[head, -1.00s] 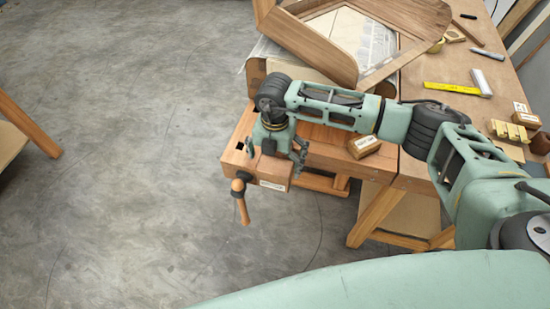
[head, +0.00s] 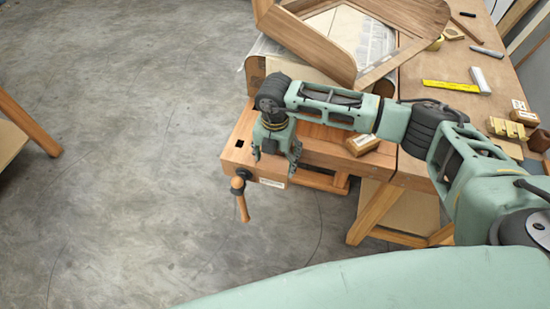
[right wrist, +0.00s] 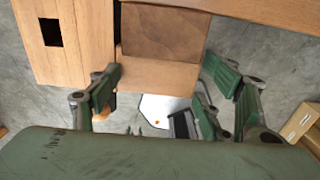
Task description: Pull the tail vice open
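The tail vice (head: 270,183) is a wooden block with a pale label at the front left end of the workbench. Its wooden handle (head: 238,185) hangs at its left front. In the right wrist view the vice block (right wrist: 160,75) lies between the fingers, with a darker wood face behind it. My right gripper (head: 275,155) points down over the vice. In the right wrist view its fingers (right wrist: 162,80) stand wide apart, the left one close to the block's edge and the right one with a gap. Contact cannot be told. My left gripper is not in view.
A square hole (right wrist: 48,32) shows in the bench wood. The floor (head: 120,160) left of the vice is clear.

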